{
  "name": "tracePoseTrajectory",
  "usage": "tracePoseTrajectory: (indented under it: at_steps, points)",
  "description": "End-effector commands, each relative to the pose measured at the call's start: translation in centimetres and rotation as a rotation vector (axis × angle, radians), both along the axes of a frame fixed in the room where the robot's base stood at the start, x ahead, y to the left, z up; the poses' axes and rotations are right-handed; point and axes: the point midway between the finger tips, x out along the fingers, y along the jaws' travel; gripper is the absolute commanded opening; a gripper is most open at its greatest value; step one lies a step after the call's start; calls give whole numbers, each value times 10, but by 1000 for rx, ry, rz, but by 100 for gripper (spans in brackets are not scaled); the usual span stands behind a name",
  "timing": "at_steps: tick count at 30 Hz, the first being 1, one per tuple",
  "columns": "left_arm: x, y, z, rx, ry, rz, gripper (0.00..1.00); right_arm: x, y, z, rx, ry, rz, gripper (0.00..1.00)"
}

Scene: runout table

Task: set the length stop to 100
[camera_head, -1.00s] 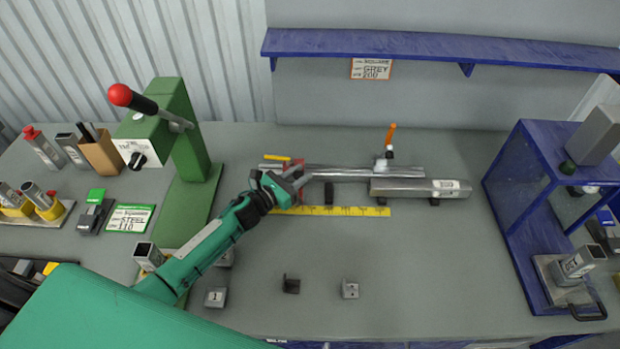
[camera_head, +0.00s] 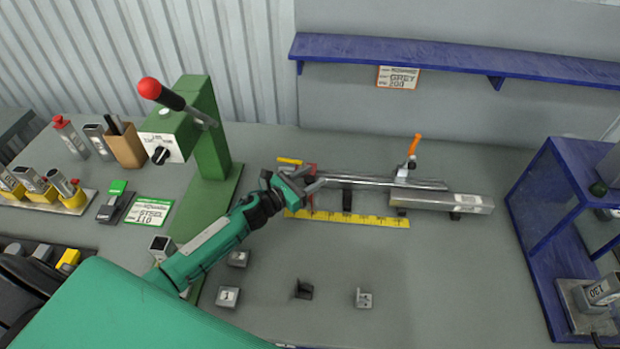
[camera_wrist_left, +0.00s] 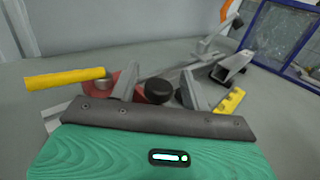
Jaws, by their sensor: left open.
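The length stop assembly lies mid-table: a long metal rail (camera_head: 375,181) with an orange-handled clamp (camera_head: 413,145) towards its right end. A yellow scale (camera_head: 365,219) runs along its front; its numbers are too small to read. At the rail's left end is a red piece (camera_wrist_left: 122,84) with a yellow bar (camera_head: 289,161). My left gripper (camera_head: 303,184) is at this left end, open. In the left wrist view its fingers (camera_wrist_left: 160,84) stand on either side of a round black knob (camera_wrist_left: 159,91), with visible room around it. My right gripper is not in view.
A square metal tube (camera_head: 440,201) lies right of the rail on dark supports. A green press (camera_head: 208,145) with a red-knobbed lever stands left. Small blocks (camera_head: 228,297) lie in front. A blue frame (camera_head: 540,215) stands right. A blue shelf (camera_head: 440,58) is behind. The front middle is mostly clear.

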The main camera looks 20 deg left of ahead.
Motion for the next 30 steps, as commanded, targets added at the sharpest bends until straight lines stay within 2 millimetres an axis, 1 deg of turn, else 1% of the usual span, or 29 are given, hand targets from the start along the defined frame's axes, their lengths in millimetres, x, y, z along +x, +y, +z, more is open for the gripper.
tracePoseTrajectory:
  at_steps: [1,9,26,27,30]
  points:
    - [0,0,9,1,-2,0,47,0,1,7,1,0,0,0]
    - [0,0,55,1,-2,-1,47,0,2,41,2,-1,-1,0]
    - [0,0,149,0,-1,-1,47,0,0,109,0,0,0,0]
    - [0,0,158,2,-3,-1,47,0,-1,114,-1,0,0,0]
    - [0,0,174,2,-2,-2,47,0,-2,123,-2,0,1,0]
